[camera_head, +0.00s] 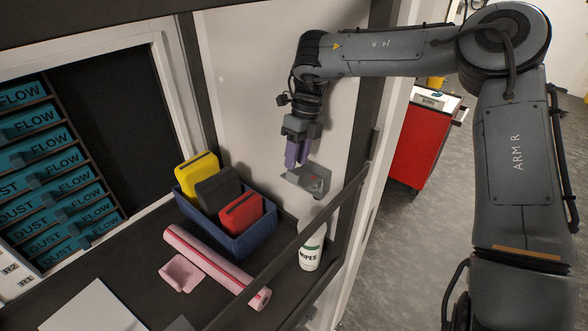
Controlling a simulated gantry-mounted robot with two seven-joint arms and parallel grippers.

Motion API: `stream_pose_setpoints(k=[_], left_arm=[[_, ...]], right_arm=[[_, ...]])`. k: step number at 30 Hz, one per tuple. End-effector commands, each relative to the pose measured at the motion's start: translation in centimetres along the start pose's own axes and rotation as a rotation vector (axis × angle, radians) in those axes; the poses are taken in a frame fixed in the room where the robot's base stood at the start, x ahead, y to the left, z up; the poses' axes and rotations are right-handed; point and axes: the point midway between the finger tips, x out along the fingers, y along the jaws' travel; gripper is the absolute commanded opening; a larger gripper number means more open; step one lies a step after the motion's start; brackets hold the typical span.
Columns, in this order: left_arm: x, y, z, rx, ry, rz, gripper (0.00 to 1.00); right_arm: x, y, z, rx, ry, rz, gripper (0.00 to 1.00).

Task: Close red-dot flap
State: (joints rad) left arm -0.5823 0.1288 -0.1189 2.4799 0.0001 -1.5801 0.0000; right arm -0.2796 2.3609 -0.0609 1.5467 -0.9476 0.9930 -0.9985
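A small grey metal flap (309,184) sticks out from the pale wall panel at the middle of the head view. A small reddish mark shows on it, too small to make out well. My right gripper (297,163) hangs from above with its purple fingers pointing down. Its fingertips are just above and slightly left of the flap's upper edge. The fingers look together, with nothing seen between them. I cannot tell whether they touch the flap. My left gripper is not in view.
Below, a blue bin (240,240) holds yellow, dark and red packs. A pink roll (215,265) and a white wipes bottle (311,252) are on the dark bench. A dark post and rail (325,213) stand close to the flap. A red cart (420,145) is behind.

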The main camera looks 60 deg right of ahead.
Motion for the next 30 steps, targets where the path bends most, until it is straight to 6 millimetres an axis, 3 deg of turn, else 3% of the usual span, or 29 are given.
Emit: stream_pose_setpoints(k=[9, 21, 30], left_arm=[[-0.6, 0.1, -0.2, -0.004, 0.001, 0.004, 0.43], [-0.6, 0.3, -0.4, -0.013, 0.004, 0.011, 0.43], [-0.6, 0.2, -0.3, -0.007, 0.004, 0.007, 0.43]], right_arm=[[3.6, 0.0, 0.0, -0.001, 0.001, 0.001, 0.38], [4.3, 0.0, 0.0, 0.0, 0.0, 0.0, 0.38], [4.3, 0.0, 0.0, 0.0, 0.0, 0.0, 0.0]])
